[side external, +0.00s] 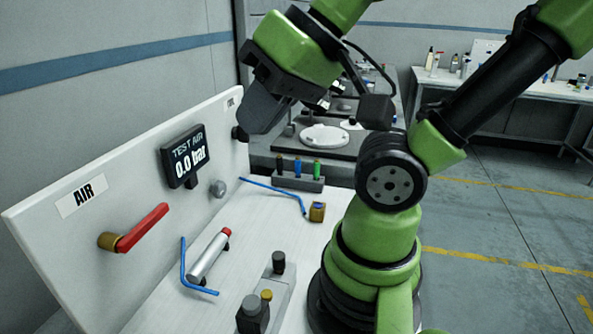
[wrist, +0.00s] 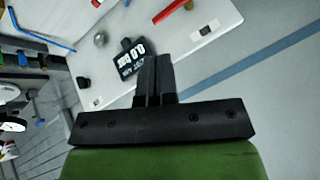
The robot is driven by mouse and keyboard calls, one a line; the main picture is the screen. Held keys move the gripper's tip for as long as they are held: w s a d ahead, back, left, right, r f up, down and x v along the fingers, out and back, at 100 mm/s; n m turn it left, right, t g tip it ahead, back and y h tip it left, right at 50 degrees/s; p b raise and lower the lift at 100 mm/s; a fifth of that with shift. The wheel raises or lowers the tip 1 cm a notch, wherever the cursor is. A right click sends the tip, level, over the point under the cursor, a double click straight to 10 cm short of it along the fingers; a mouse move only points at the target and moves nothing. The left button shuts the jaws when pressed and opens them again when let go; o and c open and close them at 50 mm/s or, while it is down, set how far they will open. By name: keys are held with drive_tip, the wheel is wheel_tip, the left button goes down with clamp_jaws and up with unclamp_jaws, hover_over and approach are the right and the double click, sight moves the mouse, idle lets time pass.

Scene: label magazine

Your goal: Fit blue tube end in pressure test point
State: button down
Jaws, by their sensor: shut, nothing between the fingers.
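One blue tube (side external: 275,192) runs across the white bench from near the back panel toward a small brass block (side external: 317,212); a blue tube also shows in the wrist view (wrist: 38,32). A second bent blue tube (side external: 183,262) lies beside a grey cylinder with a red end (side external: 209,255). A grey round fitting (side external: 218,188) sits on the panel below the display reading 0.0 bar (side external: 184,156); I cannot tell whether it is the pressure test point. My gripper (wrist: 155,60) is shut and empty, in front of the panel's far upper end, away from both tubes.
A red lever (side external: 143,228) sticks out of the white panel (side external: 110,165) near the AIR label. A rack with coloured pieces (side external: 298,180) stands on the bench. A block with dark knobs (side external: 268,300) is at the front. Bare bench lies between these.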

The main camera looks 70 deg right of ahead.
drive_tip(key=c, duration=1.8)
unclamp_jaws()
drive_tip(key=shift+c, duration=0.2)
drive_tip(key=o, duration=0.5)
drive_tip(key=shift+o, duration=0.2)
